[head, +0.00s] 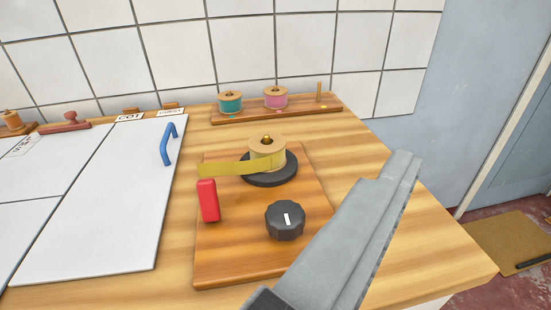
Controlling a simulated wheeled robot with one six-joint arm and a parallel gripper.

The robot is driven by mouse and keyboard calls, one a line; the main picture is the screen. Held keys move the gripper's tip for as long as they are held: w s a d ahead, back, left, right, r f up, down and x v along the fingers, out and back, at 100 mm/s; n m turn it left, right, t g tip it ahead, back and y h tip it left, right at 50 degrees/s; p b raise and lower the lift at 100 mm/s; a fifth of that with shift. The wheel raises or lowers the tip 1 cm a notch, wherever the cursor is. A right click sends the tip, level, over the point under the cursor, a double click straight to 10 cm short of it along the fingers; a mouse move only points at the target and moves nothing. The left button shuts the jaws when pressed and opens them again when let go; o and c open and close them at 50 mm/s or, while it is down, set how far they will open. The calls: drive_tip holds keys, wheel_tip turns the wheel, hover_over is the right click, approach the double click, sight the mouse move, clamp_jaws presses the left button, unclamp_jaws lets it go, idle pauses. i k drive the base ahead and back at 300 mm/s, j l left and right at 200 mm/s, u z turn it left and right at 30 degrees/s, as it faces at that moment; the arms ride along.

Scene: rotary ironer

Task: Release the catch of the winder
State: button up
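The winder has a brown wooden board (237,262) on the worktop. A wooden spool (267,148) stands on its black round plate (270,180), with a yellow ribbon (235,166) running off to the left. A red upright piece (208,200), possibly the catch, stands at the board's left side, just below the ribbon's loose end. A black knob (285,220) with a white mark sits at the front of the board. My gripper (403,168) reaches in from the bottom, right of the knob, and appears clear of the winder parts. Its finger opening cannot be made out.
A wooden rack (300,112) behind holds a teal spool (230,102), a pink spool (275,97) and a bare peg (319,92). A white panel (100,220) with a blue handle (167,143) lies left. Tiled wall stands behind; the worktop's edge is right.

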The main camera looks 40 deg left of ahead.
sight(208, 194)
drive_tip(key=u, duration=1.05)
drive_tip(key=k+j, duration=0.1)
drive_tip(key=k, duration=0.25)
